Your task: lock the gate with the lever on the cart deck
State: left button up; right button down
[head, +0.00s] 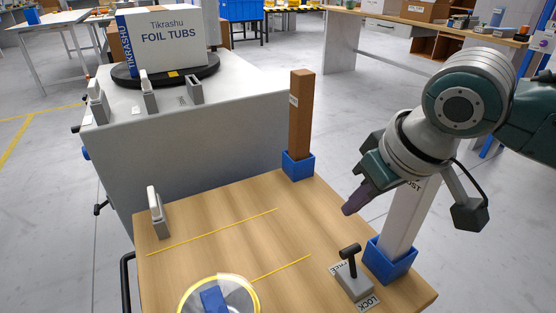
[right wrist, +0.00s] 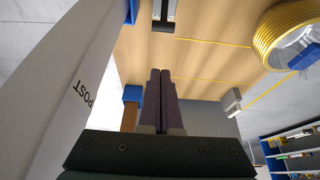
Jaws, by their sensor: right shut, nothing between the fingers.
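The lever (head: 350,256) has a black T-shaped handle on a small grey base at the right front of the wooden cart deck (head: 215,232). Its stem stands roughly upright, nearer the FREE label than the LOCK label (head: 368,303). In the right wrist view a grey and black part, likely the lever base (right wrist: 163,22), shows at the top edge. My right gripper (head: 350,208) is shut and empty, above the deck, beyond the lever and apart from it. Its closed fingers show in the right wrist view (right wrist: 160,88). I cannot clearly identify a gate. My left gripper is not in view.
A white post (head: 408,225) in a blue socket (head: 390,262) stands close right of the lever, partly behind my right arm. A brown post (head: 300,115) stands at the deck's far corner. A yellow-rimmed round item (head: 252,286) sits at the front. The middle deck is clear.

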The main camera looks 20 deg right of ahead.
aim_at(352, 266)
jog(key=shift+s+a, duration=0.1)
jog(key=shift+f, duration=0.1)
jog(key=b+x, duration=0.5)
jog(key=x, duration=0.4)
jog(key=shift+f+b, duration=0.35)
jog(key=shift+f, duration=0.05)
jog(key=shift+r, duration=0.1)
jog(key=shift+s+r+p, duration=0.25)
jog(key=shift+s+p, duration=0.1)
jog(key=shift+s, duration=0.5)
jog(key=shift+s+r+p, duration=0.2)
jog(key=shift+s+p, duration=0.1)
jog(key=shift+s, duration=0.6)
